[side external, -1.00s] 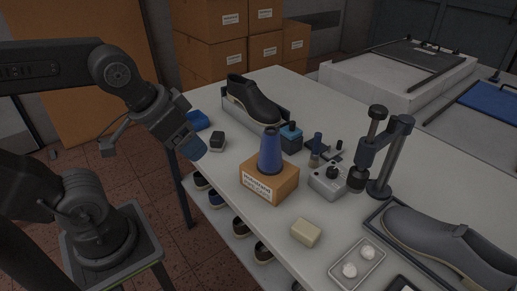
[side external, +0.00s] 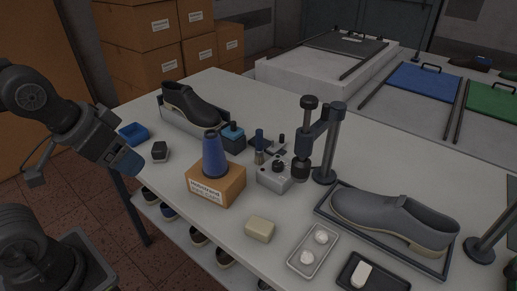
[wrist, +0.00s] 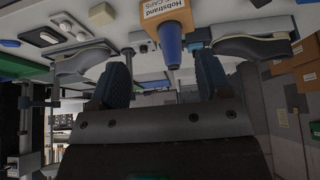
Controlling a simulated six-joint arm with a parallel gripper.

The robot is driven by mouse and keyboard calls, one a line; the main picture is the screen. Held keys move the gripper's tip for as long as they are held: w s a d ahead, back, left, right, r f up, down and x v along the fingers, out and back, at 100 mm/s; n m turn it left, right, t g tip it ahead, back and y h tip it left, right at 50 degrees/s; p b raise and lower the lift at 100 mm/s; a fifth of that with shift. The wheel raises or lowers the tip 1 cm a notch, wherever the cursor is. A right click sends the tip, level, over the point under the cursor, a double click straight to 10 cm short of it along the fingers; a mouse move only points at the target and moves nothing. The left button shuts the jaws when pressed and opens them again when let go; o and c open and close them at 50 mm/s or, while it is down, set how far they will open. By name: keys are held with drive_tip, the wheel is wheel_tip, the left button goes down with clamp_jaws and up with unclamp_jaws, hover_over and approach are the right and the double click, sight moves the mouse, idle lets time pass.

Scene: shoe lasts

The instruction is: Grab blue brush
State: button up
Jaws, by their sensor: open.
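A small upright piece (side external: 259,146) with a dark blue upper part and a tan lower part stands behind the cardboard box; it may be the blue brush, but it is too small to be sure. A larger blue tapered cone (side external: 214,155) stands on the box (side external: 216,184), and both show in the wrist view, the cone (wrist: 171,42) upside down.
A blue tray (side external: 133,134), dark small block (side external: 160,152) and black shoe (side external: 193,106) are near the left. A blue-topped container (side external: 232,138), grey device (side external: 276,175) and post stand (side external: 325,145) crowd the middle. A soap-like block (side external: 260,229) and grey shoe (side external: 392,219) lie in front and right.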

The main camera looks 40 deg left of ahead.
drive_tip(key=shift+c, duration=0.4)
drive_tip(key=shift+c, duration=1.3)
drive_tip(key=n+g+y, duration=0.1)
drive_tip(key=n, duration=0.2)
hover_over(260, 139)
drive_tip(key=s, duration=0.4)
wheel_tip(260, 139, down, 5)
drive_tip(key=x, duration=1.3)
drive_tip(key=shift+d+f, duration=0.1)
drive_tip(key=shift+f, duration=0.3)
